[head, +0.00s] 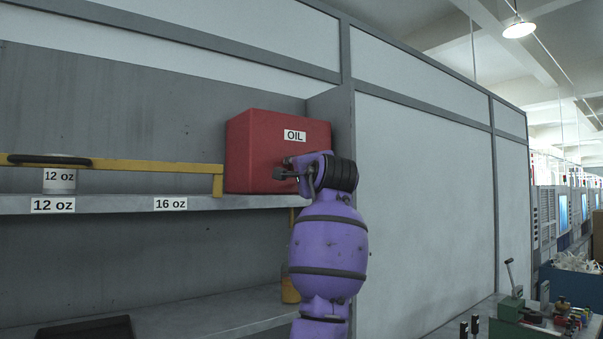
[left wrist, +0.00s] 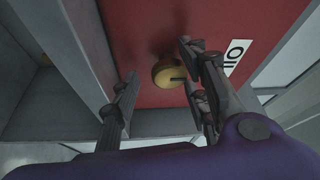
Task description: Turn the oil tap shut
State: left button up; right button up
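The red oil box (head: 262,150) with a white "OIL" label stands on the upper shelf, against the grey upright. Its red face also fills much of the left wrist view (left wrist: 150,25). There the brass tap (left wrist: 172,72) shows as a round knob with a dark slot. My left gripper (left wrist: 157,62) is open, with one finger on each side of the tap; I cannot tell whether either touches it. In the head view my left gripper (head: 286,168) is at the box's front lower right, and the tap is hidden. My right gripper is not in view.
A yellow rail (head: 140,165) runs along the upper shelf (head: 110,203). A white cup (head: 60,180) labelled 12 oz stands behind it at the left. An orange-yellow object (head: 290,287) is partly hidden below the shelf. A bench with tools (head: 530,318) is at lower right.

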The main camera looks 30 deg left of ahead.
pick_arm(q)
jog(key=shift+r, duration=0.1)
jog(key=shift+s+d, duration=0.1)
jog(key=shift+d, duration=0.05)
jog(key=v, duration=1.1)
jog(key=shift+s+d, duration=0.2)
jog(key=shift+s, duration=0.05)
